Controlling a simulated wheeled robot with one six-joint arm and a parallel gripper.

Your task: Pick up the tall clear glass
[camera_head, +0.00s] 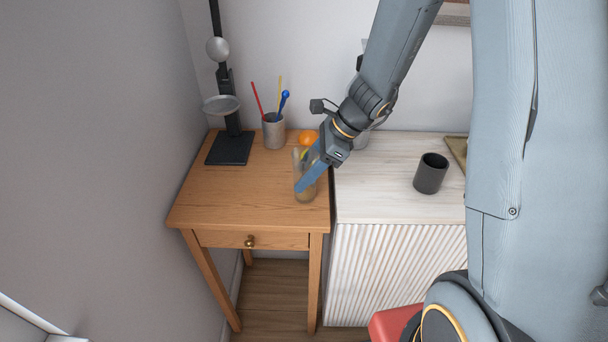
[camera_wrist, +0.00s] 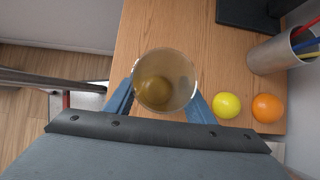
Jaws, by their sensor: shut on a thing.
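The tall clear glass (camera_head: 306,190) is at the right side of the wooden table in the head view, upright and see-through. In the wrist view I look down into the glass (camera_wrist: 165,80) through its round rim. My gripper (camera_head: 311,174) is shut on the glass, with one blue finger on each side of it. The gripper's blue fingers also show at either side of the glass in the wrist view (camera_wrist: 160,105). I cannot tell whether the base of the glass touches the tabletop.
A wooden table (camera_head: 225,200) holds a grey cup (camera_head: 274,132) of coloured sticks, an orange (camera_head: 307,138), a yellow lemon-like fruit (camera_wrist: 227,105) and a black stand (camera_head: 231,149). A dark mug (camera_head: 431,174) stands on the white cabinet (camera_head: 375,200). The table's front left is clear.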

